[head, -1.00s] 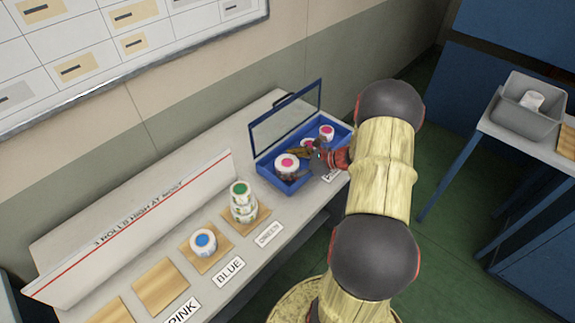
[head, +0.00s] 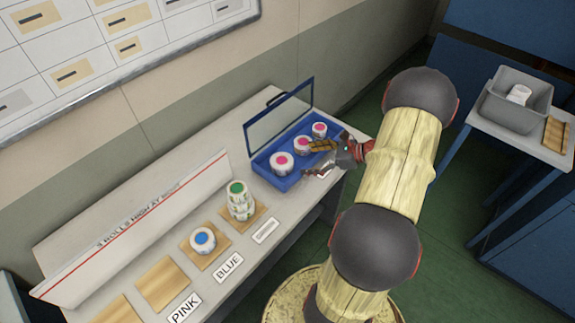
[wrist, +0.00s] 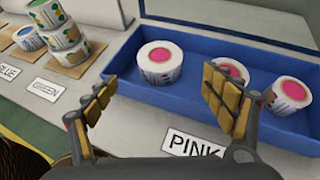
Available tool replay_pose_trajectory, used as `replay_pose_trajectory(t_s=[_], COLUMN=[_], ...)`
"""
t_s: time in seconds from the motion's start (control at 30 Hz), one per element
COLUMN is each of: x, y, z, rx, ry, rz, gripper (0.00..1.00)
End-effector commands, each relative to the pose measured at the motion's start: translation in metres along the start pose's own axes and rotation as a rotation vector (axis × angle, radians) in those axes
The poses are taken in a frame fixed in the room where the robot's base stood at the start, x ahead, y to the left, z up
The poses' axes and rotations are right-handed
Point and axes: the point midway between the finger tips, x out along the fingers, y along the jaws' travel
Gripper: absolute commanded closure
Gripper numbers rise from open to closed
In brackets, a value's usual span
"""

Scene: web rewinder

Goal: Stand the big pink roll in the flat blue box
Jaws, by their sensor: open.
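The flat blue box (head: 262,171) stands at the far right end of the table, its clear lid raised. The largest-looking pink-cored roll (head: 281,163) stands upright inside, at the box's left end. It also shows in the wrist view (wrist: 159,66), core facing up. Two more pink-cored rolls, the middle one (head: 302,145) and the right one (head: 319,130), stand in the same box. My gripper (wrist: 157,82) is open and empty. Its fingers lie in front of the left roll, apart from it, and the right finger partly covers the middle roll (wrist: 234,74).
A stack of green-cored rolls (head: 240,200) and a blue-cored roll (head: 203,240) stand on wooden squares to the left. An empty square (head: 162,284) lies near the PINK label (head: 184,308). A grey bin (head: 520,103) with a white roll stands on another table.

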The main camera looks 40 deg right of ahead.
Motion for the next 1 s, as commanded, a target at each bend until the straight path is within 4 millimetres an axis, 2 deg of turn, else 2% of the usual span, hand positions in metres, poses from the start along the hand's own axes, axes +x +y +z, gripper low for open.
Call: replay_pose_trajectory(t_s=[0.13, 0.27, 0.37, 0.4, 0.53, 0.67, 0.8, 0.9, 1.0], x=[0.004, 0.018, 0.031, 0.034, 0.035, 0.024, 0.002, -0.017, -0.036], y=[0.007, 0.038, 0.081, 0.101, 0.165, 0.226, 0.281, 0.314, 0.338], z=[0.012, 0.057, 0.103, 0.120, 0.166, 0.199, 0.223, 0.235, 0.243], rx=[-0.044, -0.228, -0.461, -0.565, -0.903, -1.249, -1.632, -1.909, -2.171], ry=[0.016, 0.079, 0.151, 0.181, 0.262, 0.325, 0.378, 0.406, 0.427], rz=[0.027, 0.134, 0.260, 0.313, 0.468, 0.600, 0.711, 0.766, 0.796], gripper=[0.17, 0.17, 0.17, 0.17, 0.17, 0.17, 0.17, 0.17, 0.17])
